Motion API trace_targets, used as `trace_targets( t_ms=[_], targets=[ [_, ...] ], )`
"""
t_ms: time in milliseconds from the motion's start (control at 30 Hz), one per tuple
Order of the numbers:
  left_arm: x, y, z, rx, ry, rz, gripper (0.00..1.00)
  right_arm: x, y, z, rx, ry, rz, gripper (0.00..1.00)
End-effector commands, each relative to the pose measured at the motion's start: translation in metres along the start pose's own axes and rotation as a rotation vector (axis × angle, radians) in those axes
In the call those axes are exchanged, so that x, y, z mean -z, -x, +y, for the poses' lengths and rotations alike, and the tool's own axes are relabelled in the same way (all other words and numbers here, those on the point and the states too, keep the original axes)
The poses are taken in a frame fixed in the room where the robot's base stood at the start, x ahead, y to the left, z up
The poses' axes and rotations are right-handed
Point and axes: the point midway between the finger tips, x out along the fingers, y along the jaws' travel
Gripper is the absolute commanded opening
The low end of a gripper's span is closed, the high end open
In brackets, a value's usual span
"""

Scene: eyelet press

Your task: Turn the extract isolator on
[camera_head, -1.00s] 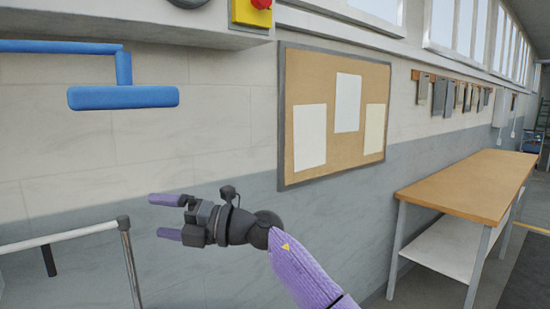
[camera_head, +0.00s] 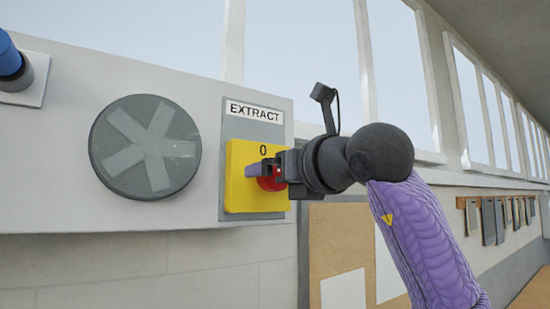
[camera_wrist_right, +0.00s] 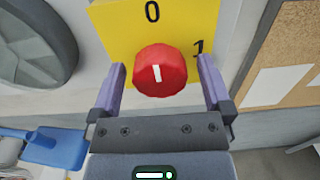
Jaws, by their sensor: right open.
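The extract isolator is a yellow plate (camera_head: 240,190) under an "EXTRACT" label (camera_head: 254,112) on the wall panel. Its red knob (camera_wrist_right: 160,71) has a white mark that stands upright, pointing towards the 0 at the top; a 1 sits to the right. My right gripper (camera_head: 268,170) is at the knob, hiding much of it in the head view. In the wrist view the right gripper (camera_wrist_right: 160,88) is open, with one purple finger on each side of the knob and a gap visible at each side. My left gripper is not in view.
A round grey fan cover (camera_head: 145,147) is left of the isolator. A blue part (camera_head: 10,62) sits at the far left. A cork board (camera_head: 340,250) hangs below right, and windows run above the panel.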

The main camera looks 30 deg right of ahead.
Motion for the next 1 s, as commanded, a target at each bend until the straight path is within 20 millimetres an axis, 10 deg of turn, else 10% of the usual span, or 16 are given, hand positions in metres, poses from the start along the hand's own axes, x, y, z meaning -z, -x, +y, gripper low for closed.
trace_targets(
  t_ms=[367, 767, 1000],
  targets=[
    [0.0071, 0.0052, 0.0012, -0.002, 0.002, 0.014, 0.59, 0.0007, -0.0122, 0.0000, -0.001, 0.000, 0.000, 0.98],
    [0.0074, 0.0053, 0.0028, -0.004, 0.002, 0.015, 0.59, 0.0003, -0.0118, 0.0000, -0.001, 0.000, -0.001, 0.13],
    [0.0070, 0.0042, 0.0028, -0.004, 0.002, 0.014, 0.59, 0.0002, -0.0116, 0.0000, -0.002, -0.023, -0.002, 0.11]
  ],
)
